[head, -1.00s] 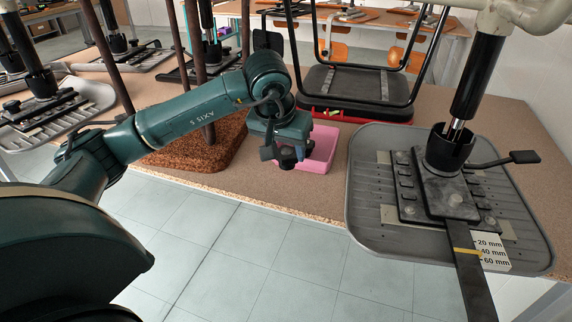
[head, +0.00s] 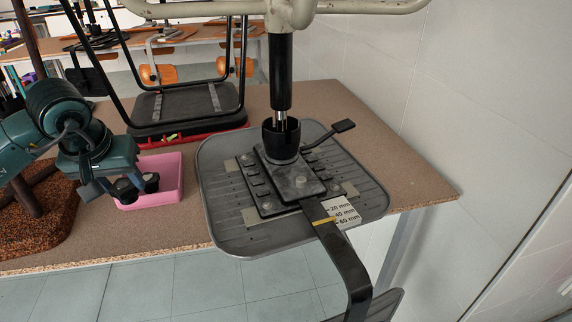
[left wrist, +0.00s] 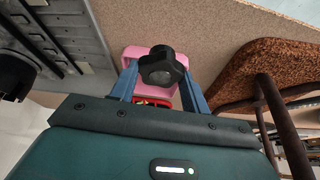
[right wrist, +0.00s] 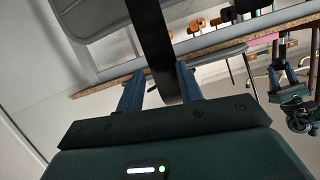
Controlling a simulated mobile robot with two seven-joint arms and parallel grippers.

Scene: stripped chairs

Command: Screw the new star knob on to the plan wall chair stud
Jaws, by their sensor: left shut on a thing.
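A black star knob (left wrist: 161,66) sits between the two fingertips of my left gripper (left wrist: 160,88), which is shut on it. In the head view the left gripper (head: 135,188) is at the left, just above a pink tray. An upturned chair with a grey ribbed seat (head: 225,215) lies on the bench, with a black mounting plate (head: 300,182) and a flat black bar (head: 340,254). I cannot make out a stud. My right gripper (right wrist: 160,88) shows only in its wrist view, fingers apart, with the black bar (right wrist: 155,40) between or behind them.
The pink tray (head: 168,172) stands on the brown bench (head: 400,150). A printed millimetre scale (head: 343,213) lies beside the bar. A lever (head: 330,135) sticks out of the mechanism. A black-framed chair (head: 185,103) stands behind. A white wall (head: 480,110) closes the right.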

